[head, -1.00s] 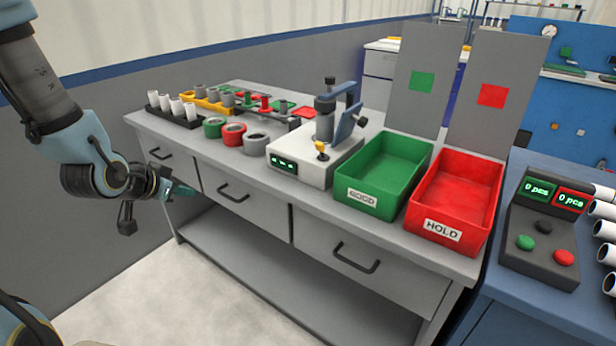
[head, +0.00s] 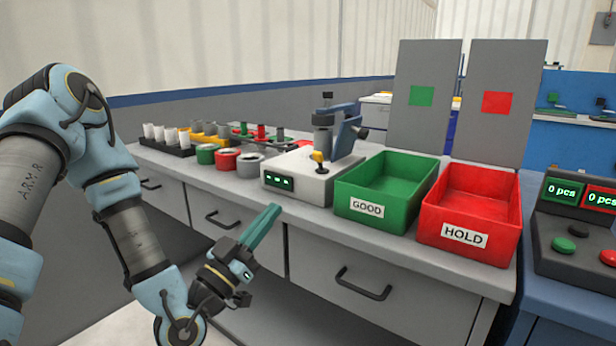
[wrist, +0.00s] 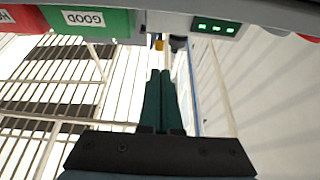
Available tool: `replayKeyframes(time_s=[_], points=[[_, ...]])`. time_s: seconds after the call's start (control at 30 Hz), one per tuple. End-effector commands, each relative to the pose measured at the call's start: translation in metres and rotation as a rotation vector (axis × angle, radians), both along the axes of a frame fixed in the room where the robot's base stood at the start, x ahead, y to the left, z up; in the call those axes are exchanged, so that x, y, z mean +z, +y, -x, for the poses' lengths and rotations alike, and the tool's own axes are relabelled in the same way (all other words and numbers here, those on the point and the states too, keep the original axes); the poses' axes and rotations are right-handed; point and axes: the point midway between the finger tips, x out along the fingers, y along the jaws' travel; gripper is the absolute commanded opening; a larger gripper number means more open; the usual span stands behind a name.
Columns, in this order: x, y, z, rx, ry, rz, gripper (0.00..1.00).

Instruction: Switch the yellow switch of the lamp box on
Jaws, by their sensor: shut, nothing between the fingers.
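The lamp box (head: 299,180) is a white box on the grey bench, with a dark display of green marks on its front. Its yellow switch (head: 318,157) stands up from the top, in front of a grey and blue clamp. I cannot tell its exact setting. My gripper (head: 272,212) is shut and empty, in front of the bench and a little below the box, with its green fingers pointing up toward it. In the wrist view the shut fingers (wrist: 161,75) point toward the yellow switch (wrist: 158,44), with the box display (wrist: 215,27) to its right.
A green GOOD bin (head: 366,209) and a red HOLD bin (head: 464,238) stand right of the box. Coloured rings (head: 227,159) and a rack of white pipes (head: 160,133) stand to the left. The bench front has drawer handles (head: 362,284). A button console (head: 572,230) is at far right.

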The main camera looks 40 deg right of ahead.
Motion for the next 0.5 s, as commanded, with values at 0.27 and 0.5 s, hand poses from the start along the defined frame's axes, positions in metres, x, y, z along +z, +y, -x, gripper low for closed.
replayKeyframes(time_s=[0.27, 0.5], points=[[0.0003, -0.0004, -0.0002, 0.000, -0.001, -0.002, 0.00], [-0.0032, -0.0077, -0.0006, -0.008, -0.004, -0.016, 0.00]])
